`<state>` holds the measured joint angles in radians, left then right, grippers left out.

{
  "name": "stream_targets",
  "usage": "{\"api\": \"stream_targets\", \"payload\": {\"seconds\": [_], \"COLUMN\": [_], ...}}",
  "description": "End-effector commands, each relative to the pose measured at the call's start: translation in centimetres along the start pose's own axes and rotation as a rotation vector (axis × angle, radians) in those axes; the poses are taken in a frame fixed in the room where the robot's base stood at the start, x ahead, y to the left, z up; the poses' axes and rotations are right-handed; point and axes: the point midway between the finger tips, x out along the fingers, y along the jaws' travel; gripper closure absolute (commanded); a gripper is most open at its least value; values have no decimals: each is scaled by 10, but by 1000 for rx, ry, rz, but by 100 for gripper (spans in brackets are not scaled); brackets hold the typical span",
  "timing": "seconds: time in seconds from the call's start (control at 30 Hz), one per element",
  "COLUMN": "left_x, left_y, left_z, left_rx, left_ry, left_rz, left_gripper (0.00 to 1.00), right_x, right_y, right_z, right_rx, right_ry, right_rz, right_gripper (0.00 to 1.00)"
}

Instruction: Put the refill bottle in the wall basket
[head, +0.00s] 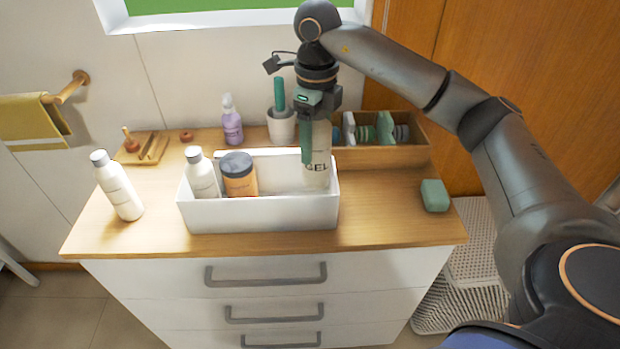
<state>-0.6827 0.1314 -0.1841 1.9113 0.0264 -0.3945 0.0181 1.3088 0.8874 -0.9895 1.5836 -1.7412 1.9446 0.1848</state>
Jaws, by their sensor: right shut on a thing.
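A white bottle marked GEL (318,170), perhaps the refill bottle, stands about upright at the right end of the white basket (262,216). Its lower part is inside the basket walls; whether it touches the floor I cannot tell. My right gripper (319,128) comes down from above and is shut on the bottle's upper part, with one green finger along its left side. The basket also holds a white capped bottle (202,178) at the left and an amber jar with a dark lid (240,178). My left gripper is not in view.
Another white bottle (118,188) stands left on the wooden top. A purple spray bottle (232,124), a white pot (281,128) and a wooden organizer (385,157) are behind the basket. A green block (434,195) lies right. The front strip is clear.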

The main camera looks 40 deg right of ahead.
Motion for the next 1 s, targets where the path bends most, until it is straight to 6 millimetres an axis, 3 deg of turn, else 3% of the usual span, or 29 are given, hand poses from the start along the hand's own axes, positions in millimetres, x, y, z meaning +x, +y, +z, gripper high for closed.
{"api": "stream_targets", "payload": {"seconds": [0.13,0.43,0.6,1.0], "left_x": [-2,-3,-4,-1], "left_y": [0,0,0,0], "left_z": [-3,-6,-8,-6], "left_rx": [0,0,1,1], "left_ry": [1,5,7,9], "left_rz": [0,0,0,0], "left_gripper": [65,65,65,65], "right_x": [30,56,80,89], "right_y": [0,0,0,0], "right_z": [-1,0,0,0], "right_rx": [0,0,0,0], "right_ry": [1,-1,0,-3], "right_rz": [0,-1,-1,-1], "right_gripper": [100,100,100,100]}}
